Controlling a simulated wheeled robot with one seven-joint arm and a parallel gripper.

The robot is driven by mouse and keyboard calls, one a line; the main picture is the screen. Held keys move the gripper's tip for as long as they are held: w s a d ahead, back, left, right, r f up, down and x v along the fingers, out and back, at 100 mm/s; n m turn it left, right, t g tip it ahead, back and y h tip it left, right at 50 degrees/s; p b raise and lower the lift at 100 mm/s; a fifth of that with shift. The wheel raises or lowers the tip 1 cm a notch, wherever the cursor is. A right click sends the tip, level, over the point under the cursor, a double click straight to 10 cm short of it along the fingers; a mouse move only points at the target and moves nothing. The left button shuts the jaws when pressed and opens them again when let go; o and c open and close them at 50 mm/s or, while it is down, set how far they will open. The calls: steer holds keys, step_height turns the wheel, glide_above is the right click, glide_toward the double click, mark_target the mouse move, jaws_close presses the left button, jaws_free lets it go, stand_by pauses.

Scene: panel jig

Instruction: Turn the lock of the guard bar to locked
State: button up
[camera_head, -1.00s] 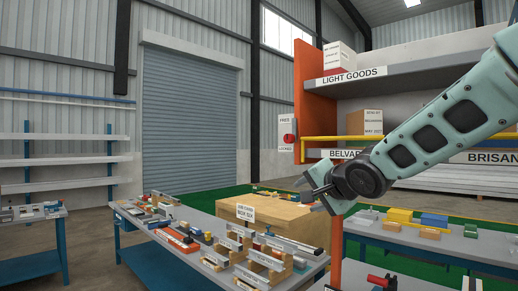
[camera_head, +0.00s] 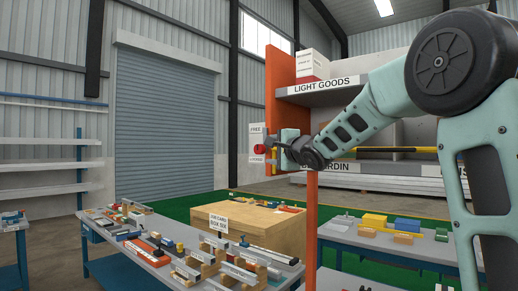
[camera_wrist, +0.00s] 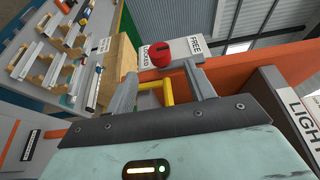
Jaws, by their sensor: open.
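The lock is a red knob (camera_head: 259,149) on a pale plate marked FREE at the top and LOCKED at the bottom, fixed beside the orange rack upright. It also shows in the wrist view (camera_wrist: 160,54), just beyond my fingertips. Which mark the knob points to is too small to tell. My gripper (camera_wrist: 159,70) is open and empty, its fingers reaching towards the knob, with a gap that I cannot judge. The yellow guard bar (camera_head: 400,150) runs across the rack behind my arm; a yellow piece (camera_wrist: 167,92) shows between my fingers.
The orange upright (camera_head: 280,100) stands close to my gripper. A shelf marked LIGHT GOODS (camera_head: 345,85) is above my forearm. Below are a bench with a wooden box (camera_head: 257,229) and several small parts, and another bench (camera_head: 375,240) to the right.

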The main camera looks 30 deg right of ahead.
mark_target(262, 150)
steer(key=w+p, duration=0.2)
steer(key=w, duration=0.6)
steer(key=shift+w+d, duration=0.15)
steer(key=shift+w, duration=0.05)
steer(key=shift+f, duration=0.1)
jaws_close()
